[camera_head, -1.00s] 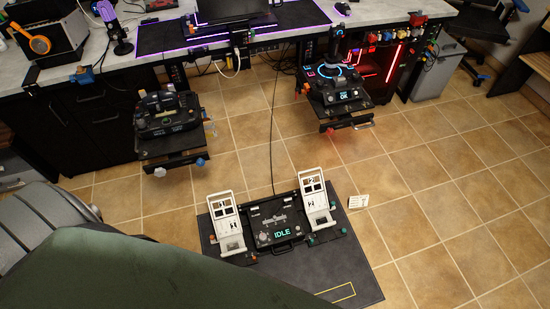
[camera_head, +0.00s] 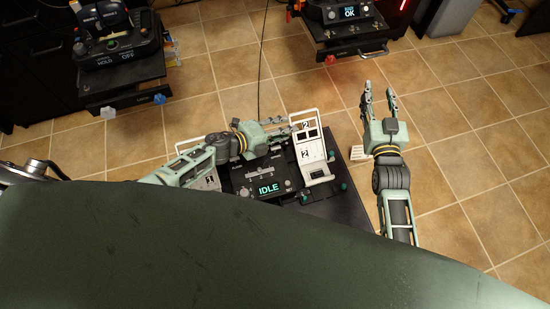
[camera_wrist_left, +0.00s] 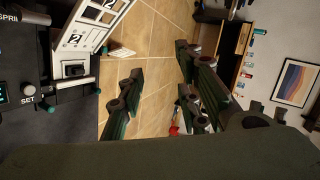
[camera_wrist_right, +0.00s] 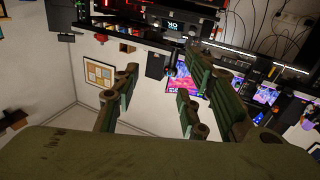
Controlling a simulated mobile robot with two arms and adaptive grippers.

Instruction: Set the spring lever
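In the left wrist view a partly cut-off "SPRI" label (camera_wrist_left: 9,18) and a "SET" label (camera_wrist_left: 27,100) show beside a small knob (camera_wrist_left: 49,95). I cannot tell for sure which part is the spring lever. My left gripper (camera_head: 294,129) is open and empty, above the box's far edge near pedal 2 (camera_head: 313,158). My right gripper (camera_head: 378,92) is open and empty, over the floor right of the unit.
Pedal 1 (camera_head: 208,180) is partly hidden by my left arm. Green knobs (camera_head: 343,187) sit right of pedal 2. Two consoles, HOLD/OFF (camera_head: 118,52) and OK (camera_head: 342,20), are behind. Tiled floor right is clear.

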